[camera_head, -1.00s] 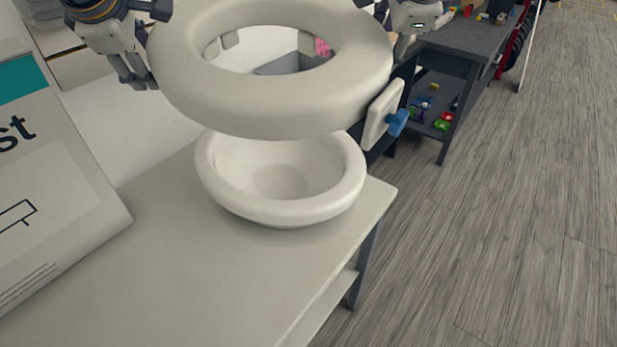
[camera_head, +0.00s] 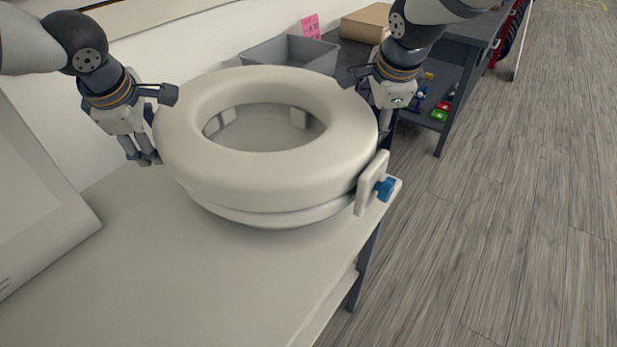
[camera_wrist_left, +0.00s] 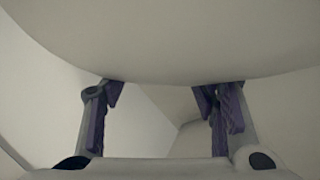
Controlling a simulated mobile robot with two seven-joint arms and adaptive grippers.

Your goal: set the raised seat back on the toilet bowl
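The thick white raised seat (camera_head: 265,172) lies level over the toilet bowl (camera_head: 275,217) and appears to rest on its rim; any small gap cannot be told. Only a strip of the bowl's outer rim shows below it. A white bracket with a blue knob (camera_head: 385,189) is on the seat's right side. My left gripper (camera_head: 143,160) points down beside the seat's left side. In the left wrist view its fingers (camera_wrist_left: 162,90) are spread, with the seat's pale underside or side (camera_wrist_left: 165,40) across the tips. My right gripper (camera_head: 385,122) is against the seat's far right side, fingers partly hidden.
The bowl stands on a pale table (camera_head: 170,270), near its right edge. A white panel or box (camera_head: 35,200) leans at the left. A grey bin (camera_head: 290,52) and cardboard box (camera_head: 366,22) are behind. The front tabletop and the wooden floor (camera_head: 510,210) are clear.

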